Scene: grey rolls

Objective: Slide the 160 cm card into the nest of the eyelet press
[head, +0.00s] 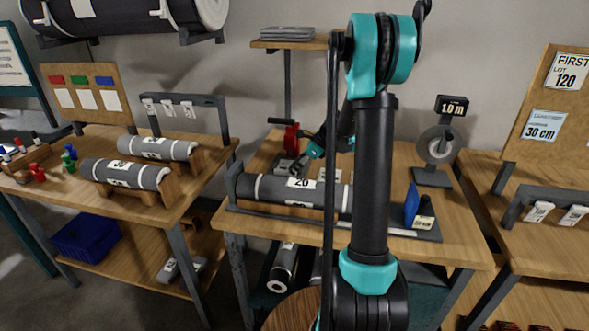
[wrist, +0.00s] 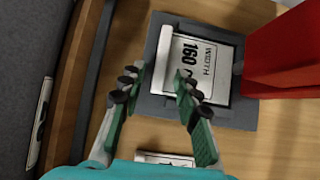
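The 160 cm card (wrist: 200,68), white and printed "WIDTH 160", lies in the grey nest (wrist: 159,48) of the eyelet press in the wrist view. The press's red body (wrist: 282,65) stands to the right of it; in the head view the red press (head: 291,139) is at the back of the middle bench. My gripper (wrist: 159,78) is open, its green fingers spread apart. The right fingertip overlaps the card's near left part in the picture; contact cannot be told. In the head view my gripper (head: 307,158) is close beside the press, partly hidden by my arm.
Another white card (wrist: 165,158) is partly hidden under my gripper. A grey roll (head: 280,190) labelled 20 lies in front of the press. A blue plate (head: 411,204) and a dial stand (head: 436,148) are to the right.

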